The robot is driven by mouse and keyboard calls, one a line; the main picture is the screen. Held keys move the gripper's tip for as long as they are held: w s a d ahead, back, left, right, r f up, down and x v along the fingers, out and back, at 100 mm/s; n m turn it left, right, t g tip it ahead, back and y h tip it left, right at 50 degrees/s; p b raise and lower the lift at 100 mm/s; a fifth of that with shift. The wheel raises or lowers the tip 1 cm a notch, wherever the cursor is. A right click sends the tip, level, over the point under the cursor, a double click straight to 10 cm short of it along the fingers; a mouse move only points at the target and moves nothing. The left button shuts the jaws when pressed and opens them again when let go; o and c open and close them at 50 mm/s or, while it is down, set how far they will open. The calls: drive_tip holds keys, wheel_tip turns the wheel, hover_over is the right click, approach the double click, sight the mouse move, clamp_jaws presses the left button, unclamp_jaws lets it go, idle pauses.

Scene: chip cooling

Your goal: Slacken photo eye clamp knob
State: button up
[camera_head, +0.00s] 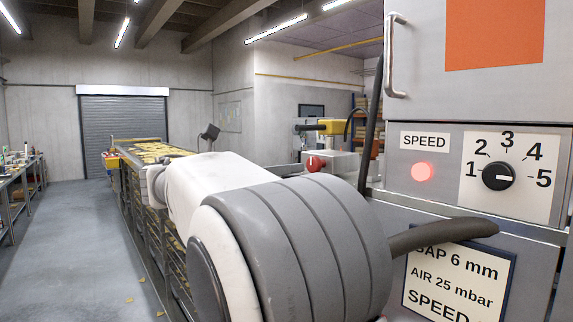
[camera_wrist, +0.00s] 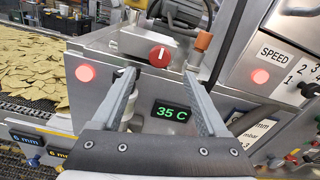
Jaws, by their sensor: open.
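A red round knob with a white mark (camera_wrist: 160,56) sits on a grey box in the wrist view, just beyond my fingertips and between them. The head view shows it too (camera_head: 316,163), past my arm. I cannot tell for sure that it is the photo eye clamp knob. An orange cylindrical part (camera_wrist: 203,41) stands right of it. My gripper (camera_wrist: 160,76) is open and empty, with its fingers apart in front of the panel. In the head view my arm hides the gripper.
A green 35 C display (camera_wrist: 173,112) lies below the red knob, with a lit red lamp (camera_wrist: 86,73) to the left. Chips cover a conveyor (camera_head: 150,152). A speed dial (camera_head: 498,176) and cabinet handle (camera_head: 394,55) stand at right. A dark cable (camera_head: 371,130) hangs near my arm.

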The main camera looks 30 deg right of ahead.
sight(311, 166)
drive_tip(key=d, duration=0.4)
drive_tip(key=w+d+p, duration=0.1)
drive_tip(key=d, duration=0.2)
drive_tip(key=shift+d, duration=0.1)
clamp_jaws()
